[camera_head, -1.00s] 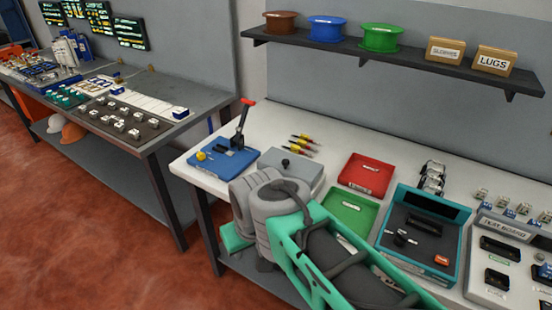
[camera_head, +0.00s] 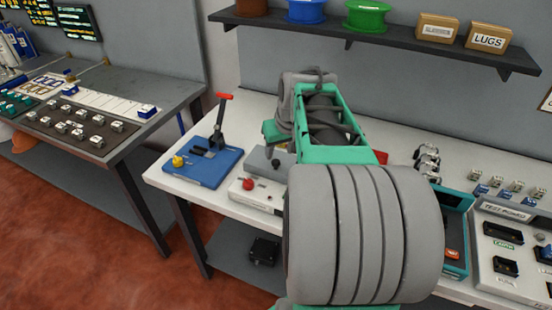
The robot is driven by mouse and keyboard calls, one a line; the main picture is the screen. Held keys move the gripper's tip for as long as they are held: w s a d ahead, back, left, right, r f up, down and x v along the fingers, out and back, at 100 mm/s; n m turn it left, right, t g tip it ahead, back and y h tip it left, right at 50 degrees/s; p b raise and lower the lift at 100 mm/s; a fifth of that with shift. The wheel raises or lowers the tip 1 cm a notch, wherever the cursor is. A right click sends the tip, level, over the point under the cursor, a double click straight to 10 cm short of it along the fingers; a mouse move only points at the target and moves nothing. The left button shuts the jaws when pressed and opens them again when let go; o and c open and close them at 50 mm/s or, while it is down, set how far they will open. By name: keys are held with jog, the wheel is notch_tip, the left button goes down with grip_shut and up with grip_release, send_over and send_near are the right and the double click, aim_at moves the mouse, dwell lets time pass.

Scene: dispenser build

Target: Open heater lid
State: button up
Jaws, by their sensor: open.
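The heater looks to be the grey box with a flat grey lid (camera_head: 259,161) and a dark knob, on the white bench. The lid lies flat and looks shut. A low white part with a red knob (camera_head: 248,184) sits at its front. The right side of the heater is hidden by my arm. My arm reaches over the bench, and its far end stands above and just right of the heater. The gripper's fingers are hidden behind my arm, so I cannot see whether they touch anything.
A blue base with an upright red-handled lever (camera_head: 209,166) stands close left of the heater. A teal tray (camera_head: 459,220) and a test board (camera_head: 510,240) are at right. A shelf (camera_head: 350,30) with spools and boxes hangs above. My arm hides the bench middle.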

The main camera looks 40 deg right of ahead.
aim_at(276, 162)
jog(key=x, duration=0.6)
jog(key=shift+p, duration=0.35)
jog(key=shift+c, duration=0.6)
grip_shut()
dwell(0.3)
